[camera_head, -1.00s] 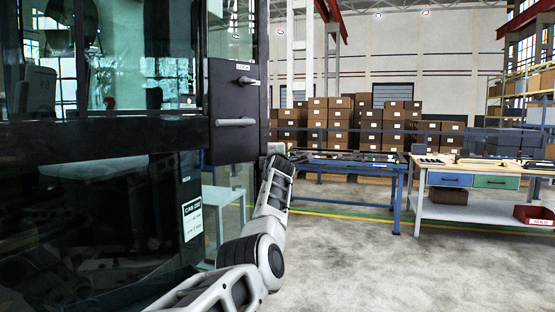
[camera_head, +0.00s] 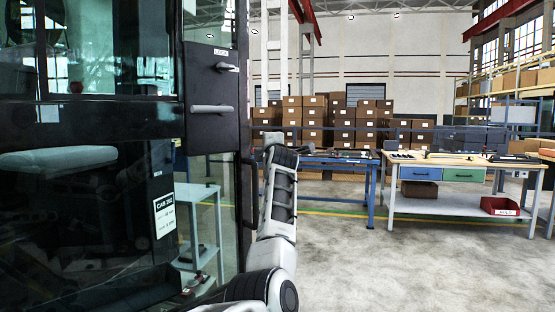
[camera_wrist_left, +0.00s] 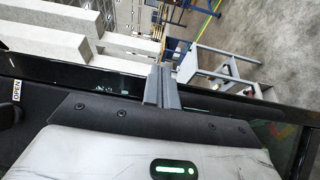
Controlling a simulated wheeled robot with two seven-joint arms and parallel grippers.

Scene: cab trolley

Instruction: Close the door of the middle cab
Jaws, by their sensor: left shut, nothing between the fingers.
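The cab door (camera_head: 215,135) fills the left of the head view, with dark glass, a black frame, a grey lever handle (camera_head: 211,109) and a small LOCK label. A white CAB 202 sign (camera_head: 164,215) shows in its lower glass. My left arm rises just right of the door's edge; its fingertips cannot be made out in the head view. In the left wrist view my left gripper (camera_wrist_left: 161,74) is shut and empty, its fingers at the dark frame (camera_wrist_left: 75,72). Whether they touch it is unclear. An OPEN label (camera_wrist_left: 16,90) shows there. My right gripper is not in view.
A blue-framed table (camera_head: 335,158) stands behind my arm. A workbench (camera_head: 450,207) with drawers and a red bin (camera_head: 499,206) stands at right. Stacked boxes (camera_head: 305,115) line the back. A light trolley (camera_head: 200,192) shows through the glass. The floor at right is clear.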

